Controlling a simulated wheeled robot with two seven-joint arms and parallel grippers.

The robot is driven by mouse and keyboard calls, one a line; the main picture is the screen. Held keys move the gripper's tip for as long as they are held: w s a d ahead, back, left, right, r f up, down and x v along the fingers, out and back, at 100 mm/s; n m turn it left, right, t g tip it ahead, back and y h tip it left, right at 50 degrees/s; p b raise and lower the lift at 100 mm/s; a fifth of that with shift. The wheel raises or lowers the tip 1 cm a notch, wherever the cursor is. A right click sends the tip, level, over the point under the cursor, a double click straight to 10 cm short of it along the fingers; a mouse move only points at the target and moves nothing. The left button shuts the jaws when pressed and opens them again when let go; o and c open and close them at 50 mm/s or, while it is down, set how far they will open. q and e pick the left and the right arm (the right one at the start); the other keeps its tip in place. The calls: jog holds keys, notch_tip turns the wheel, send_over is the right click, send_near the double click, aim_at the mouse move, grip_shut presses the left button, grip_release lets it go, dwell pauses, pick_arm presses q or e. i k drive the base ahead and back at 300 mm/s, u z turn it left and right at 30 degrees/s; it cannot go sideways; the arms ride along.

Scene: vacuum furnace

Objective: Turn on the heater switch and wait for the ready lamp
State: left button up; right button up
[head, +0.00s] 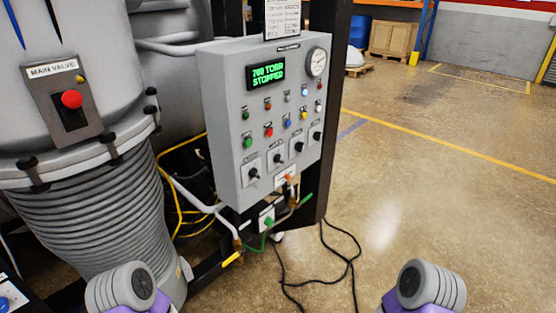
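The grey control panel (226,137) stands in the middle of the head view. Its green display (265,72) shows a TORR reading and STOPPED. Several black switches sit in a rising row low on the panel, from the leftmost switch (254,174) to the rightmost switch (317,136). Their labels are too small to read, so I cannot tell which is the heater switch. Small lamps and coloured buttons sit above them; I cannot tell which is the ready lamp. Grey and purple parts of my arms show at the bottom left and bottom right, apart from the panel. Neither gripper is in view.
A box labelled MAIN VALVE with a red knob (72,99) is on the chamber at left, above ribbed bellows (95,215). A round gauge (316,62) is at the panel's upper right. Pipes and black cables (340,262) lie below it. The floor at right is clear.

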aim_at(277, 158)
jog(key=u, duration=0.25)
jog(key=k, duration=0.3)
jog(key=z, duration=0.9)
jog(key=i, duration=1.2)
jog(key=u, duration=0.5)
